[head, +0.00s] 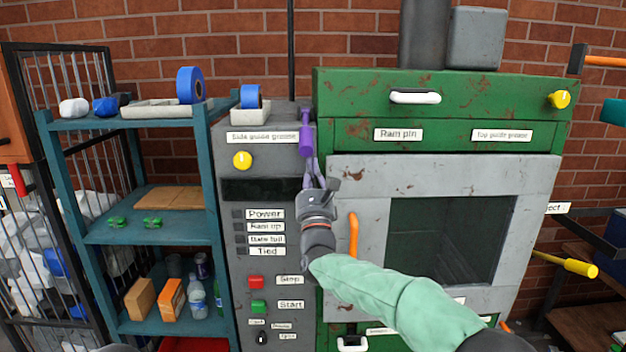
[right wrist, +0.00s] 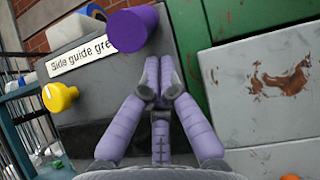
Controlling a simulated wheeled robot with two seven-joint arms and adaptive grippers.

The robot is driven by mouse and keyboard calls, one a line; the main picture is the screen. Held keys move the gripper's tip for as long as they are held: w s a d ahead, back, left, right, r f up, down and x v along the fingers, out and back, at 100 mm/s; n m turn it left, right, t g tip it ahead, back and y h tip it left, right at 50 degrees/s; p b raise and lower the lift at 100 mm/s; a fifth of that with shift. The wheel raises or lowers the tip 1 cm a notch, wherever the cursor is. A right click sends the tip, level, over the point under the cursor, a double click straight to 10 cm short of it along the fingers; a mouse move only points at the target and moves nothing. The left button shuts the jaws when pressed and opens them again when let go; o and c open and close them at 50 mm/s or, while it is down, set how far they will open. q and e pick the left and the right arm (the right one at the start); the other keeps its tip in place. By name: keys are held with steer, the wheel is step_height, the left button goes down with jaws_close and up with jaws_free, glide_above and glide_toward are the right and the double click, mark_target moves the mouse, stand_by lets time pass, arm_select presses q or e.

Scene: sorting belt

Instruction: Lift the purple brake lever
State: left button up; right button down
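The purple brake lever (head: 305,132) hangs upright at the right edge of the grey control panel, beside the green machine. In the right wrist view its thick round purple end (right wrist: 136,27) shows just beyond my fingertips, up and left. My right gripper (head: 314,174) is just below the lever in the head view. In the right wrist view the right gripper (right wrist: 158,72) has its two fingertips together, with nothing visible between them. Whether the fingertips touch the lever is unclear. My left gripper is not in view.
A grey panel (head: 262,190) carries a yellow knob (head: 242,160) and red and green buttons. The green machine's door has an orange handle (head: 353,235) close to my right arm. A blue-green shelf (head: 150,123) stands at the left.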

steer(key=shift+w+r, duration=0.4)
steer(key=shift+w, duration=0.15)
steer(key=shift+r, duration=0.1)
steer(key=shift+s+r+g+p, duration=0.3)
steer(key=shift+s+r+g, duration=0.1)
